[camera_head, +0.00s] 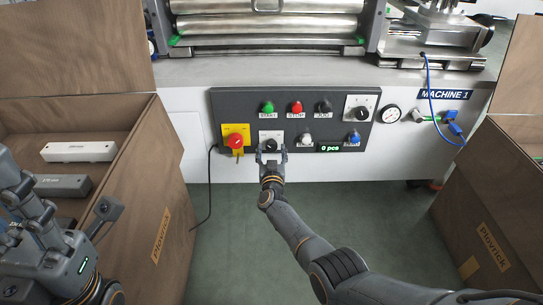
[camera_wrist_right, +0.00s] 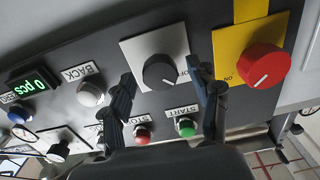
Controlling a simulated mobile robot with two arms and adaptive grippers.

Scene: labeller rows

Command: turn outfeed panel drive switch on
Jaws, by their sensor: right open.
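A dark control panel (camera_head: 225,105) is on the front of the machine. A black rotary knob (camera_wrist_right: 159,72) on a white plate is in its lower row; it also shows in the head view (camera_head: 270,145), partly behind my gripper. "OFF" is partly readable beside it in the wrist view. A red rotary switch (camera_head: 235,141) on a yellow plate is to its left. My right gripper (camera_head: 270,154) is open in front of the black knob. In the wrist view its fingers (camera_wrist_right: 162,72) are on either side of the knob; contact is unclear. My left gripper (camera_head: 25,190) is at the left edge.
Green START (camera_head: 267,107) and red STOP (camera_head: 296,107) buttons are above; another knob (camera_head: 362,113) is at upper right. A counter display (camera_head: 330,148) reads 0 pcs. Brown crates stand at left (camera_head: 165,190) and right (camera_head: 460,215). A black cable (camera_head: 210,185) hangs left of the panel.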

